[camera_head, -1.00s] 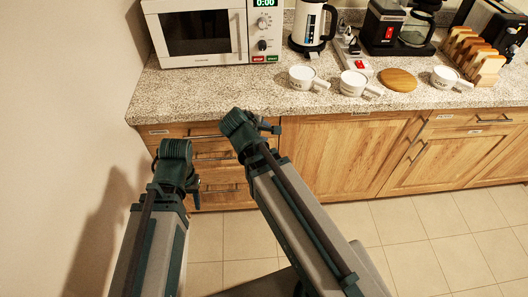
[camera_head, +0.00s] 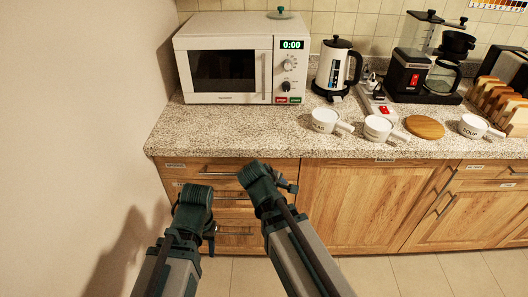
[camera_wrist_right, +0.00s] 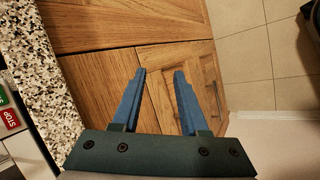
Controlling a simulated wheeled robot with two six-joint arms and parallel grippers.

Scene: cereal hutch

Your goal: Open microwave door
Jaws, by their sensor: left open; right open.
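The white microwave (camera_head: 240,58) stands at the left end of the counter in the head view. Its dark-windowed door (camera_head: 223,70) is shut, with a vertical handle (camera_head: 263,72) at the door's right edge. My left gripper (camera_head: 208,240) is below the counter's front edge, before the drawers, apart from the microwave. My right gripper (camera_head: 286,184) is to its right, also in front of the cabinets and below the counter. In the right wrist view the right gripper's two blue fingers (camera_wrist_right: 158,100) are spread with nothing between them. The left fingertips are mostly hidden by the gripper's body.
A kettle (camera_head: 336,68), power strip (camera_head: 378,104), coffee maker (camera_head: 425,75) and toast rack (camera_head: 500,108) stand right of the microwave. White bowls (camera_head: 325,120) and a round wooden board (camera_head: 425,127) lie near the counter's front. The counter before the microwave is clear. A wall (camera_head: 80,120) borders the left side.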

